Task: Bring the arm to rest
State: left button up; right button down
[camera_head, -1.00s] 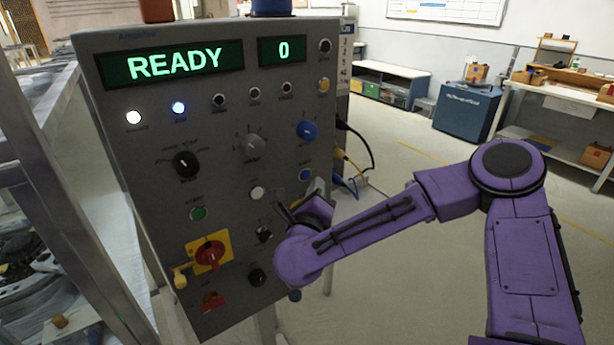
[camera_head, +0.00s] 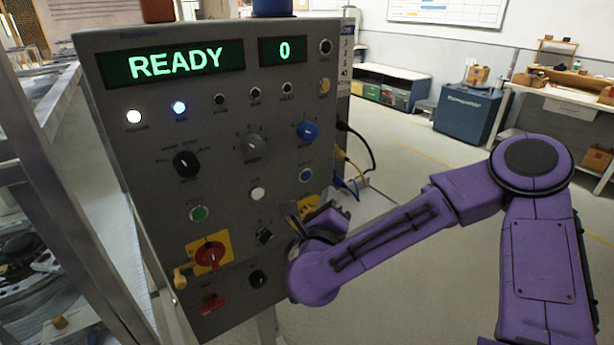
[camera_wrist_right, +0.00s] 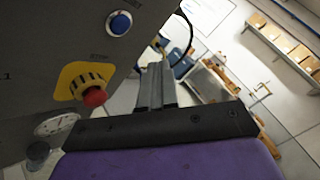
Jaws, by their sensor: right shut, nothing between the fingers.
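My purple right arm (camera_head: 390,236) reaches in from the right of the head view. Its right gripper (camera_head: 296,218) is at the lower right part of the grey control panel (camera_head: 225,185), close in front of it and partly hidden by the wrist. In the right wrist view the gripper's grey fingers (camera_wrist_right: 155,86) are together with nothing between them. A red stop button on a yellow base (camera_wrist_right: 94,95) lies to their left, apart from them. A blue button (camera_wrist_right: 119,23) is above it. My left gripper is not in view.
A metal-framed bench (camera_head: 75,150) stands at left. Cables (camera_head: 362,160) hang at the panel's right side. A blue cabinet (camera_head: 468,112) and shelves stand at the back. Floor between is open.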

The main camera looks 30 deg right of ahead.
jog(key=s+a+f+n+g+y, duration=0.15)
jog(key=a+f+n+y, duration=0.3)
jog(key=f+n, duration=0.6)
jog(key=s+a+f+n+g+y, duration=0.15)
jog(key=a+f+n+y, duration=0.35)
jog(key=f+n, duration=0.55)
jog(key=s+d+f+n+g, duration=0.3)
jog(key=s+d+f+g, duration=0.1)
jog(key=s+f, duration=0.6)
jog(key=s+d+f+n+g, duration=0.3)
jog(key=s+f, duration=0.7)
jog(key=s, duration=0.5)
jog(key=shift+d+n+g, duration=0.3)
jog(key=shift+d+g, duration=0.2)
jog(key=shift+d, duration=0.4)
jog(key=shift+h, duration=0.25)
